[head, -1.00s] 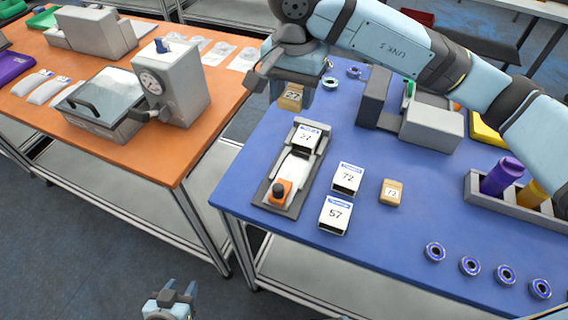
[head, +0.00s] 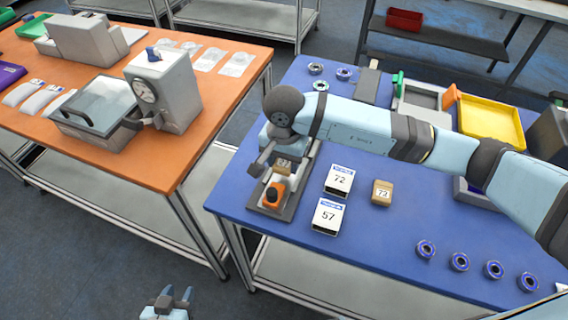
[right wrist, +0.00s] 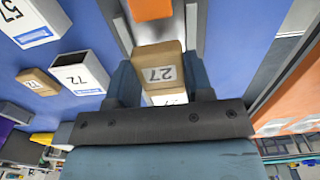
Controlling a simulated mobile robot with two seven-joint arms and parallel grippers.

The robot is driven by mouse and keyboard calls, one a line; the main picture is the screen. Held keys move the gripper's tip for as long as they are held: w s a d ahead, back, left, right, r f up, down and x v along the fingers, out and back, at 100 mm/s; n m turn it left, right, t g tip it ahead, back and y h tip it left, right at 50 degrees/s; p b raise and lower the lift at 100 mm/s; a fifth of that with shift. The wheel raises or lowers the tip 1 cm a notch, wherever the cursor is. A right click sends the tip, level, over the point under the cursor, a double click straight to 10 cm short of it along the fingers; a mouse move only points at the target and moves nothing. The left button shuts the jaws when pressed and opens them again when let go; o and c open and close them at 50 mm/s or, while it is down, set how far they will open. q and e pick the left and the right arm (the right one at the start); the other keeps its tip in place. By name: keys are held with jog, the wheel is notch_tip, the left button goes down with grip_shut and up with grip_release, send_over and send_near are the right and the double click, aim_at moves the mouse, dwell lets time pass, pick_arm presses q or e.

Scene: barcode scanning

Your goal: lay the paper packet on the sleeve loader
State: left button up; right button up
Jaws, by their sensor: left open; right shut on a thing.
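The tan paper packet (head: 284,163), labelled 27, is gripped by my right gripper (head: 272,164). In the right wrist view the packet (right wrist: 158,72) sits between the fingers, label facing the camera. The sleeve loader (head: 290,209) is a grey base with a channel and an orange pusher (head: 274,194); the pusher also shows in the right wrist view (right wrist: 150,9). The packet is over the loader's channel, behind the pusher; I cannot tell whether it touches. My arm hides the loader's far end. My left gripper (head: 177,296) is open and empty, low in front, away from the tables.
White sleeve boxes 72 (head: 339,180) and 57 (head: 327,216) stand right of the loader, with another tan packet (head: 381,192) beside them. Several blue-rimmed rolls (head: 460,262) line the front edge. A yellow tray (head: 490,120) is at the back right. An orange table (head: 150,171) stands left.

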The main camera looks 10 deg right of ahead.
aim_at(284, 163)
notch_tip(284, 163, down, 2)
jog(key=shift+f, duration=0.1)
jog(key=shift+f+b, duration=0.6)
jog(key=shift+b, duration=0.2)
jog(key=o, duration=1)
jog(key=shift+o, duration=0.2)
